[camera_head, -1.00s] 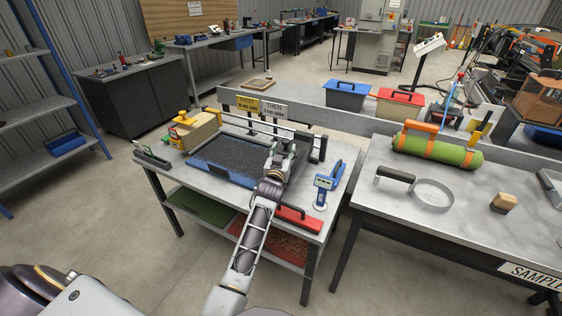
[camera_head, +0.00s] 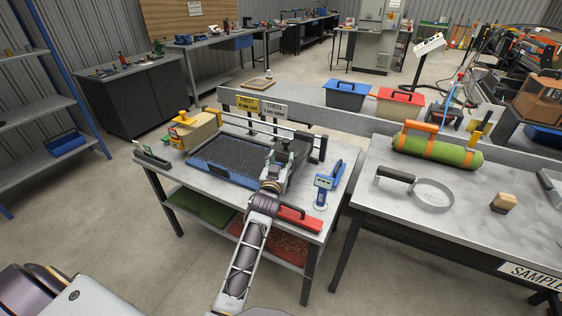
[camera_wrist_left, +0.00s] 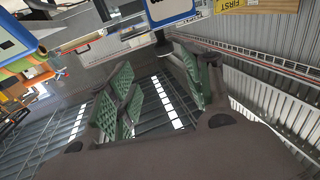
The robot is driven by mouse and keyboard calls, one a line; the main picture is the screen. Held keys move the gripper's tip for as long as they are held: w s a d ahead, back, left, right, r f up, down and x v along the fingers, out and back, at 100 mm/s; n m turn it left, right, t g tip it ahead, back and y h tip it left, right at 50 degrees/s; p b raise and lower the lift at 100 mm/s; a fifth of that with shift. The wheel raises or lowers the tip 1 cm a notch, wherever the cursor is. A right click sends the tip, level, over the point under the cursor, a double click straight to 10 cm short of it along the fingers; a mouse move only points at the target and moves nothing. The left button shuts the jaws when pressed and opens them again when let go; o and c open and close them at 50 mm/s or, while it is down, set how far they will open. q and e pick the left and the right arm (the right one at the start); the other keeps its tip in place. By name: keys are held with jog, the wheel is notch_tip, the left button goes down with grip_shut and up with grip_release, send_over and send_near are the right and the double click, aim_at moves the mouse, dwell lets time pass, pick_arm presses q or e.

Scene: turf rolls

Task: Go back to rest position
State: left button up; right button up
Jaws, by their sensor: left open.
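My left gripper (camera_head: 283,152) is above the right end of the dark tray (camera_head: 198,161) on the near workbench, its arm reaching in from the bottom of the head view. In the left wrist view its green-padded fingers (camera_wrist_left: 160,82) stand apart with nothing between them. Whether the gripper touches the tray or the rail behind it cannot be told. My right gripper is not in view.
A yellow-topped block (camera_head: 192,130) sits at the left. A green roll (camera_head: 438,149) lies on the right-hand table.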

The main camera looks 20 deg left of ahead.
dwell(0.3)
pick_arm(q)
jog(key=s+d+f+m+g+h, duration=0.15)
jog(key=s+f+g, duration=0.35)
jog(key=s, duration=0.7)
jog(key=s+d+f+m+g+h, duration=0.15)
jog(key=s+f+g, duration=0.35)
jog(key=s, duration=0.7)
jog(key=s+d+f+m+g, duration=0.15)
jog(key=s+f+g, duration=0.35)
jog(key=s, duration=0.6)
notch_tip(320, 180, down, 33)
jog(key=s, duration=0.2)
jog(key=s+a+f, duration=0.3)
jog(key=s+f, duration=0.7)
jog(key=s, duration=0.1)
jog(key=s+a+f+g, duration=0.1)
jog(key=s+a+f, duration=0.3)
jog(key=s+f, duration=0.6)
jog(key=shift+s+f, duration=0.3)
jog(key=shift+s, duration=0.05)
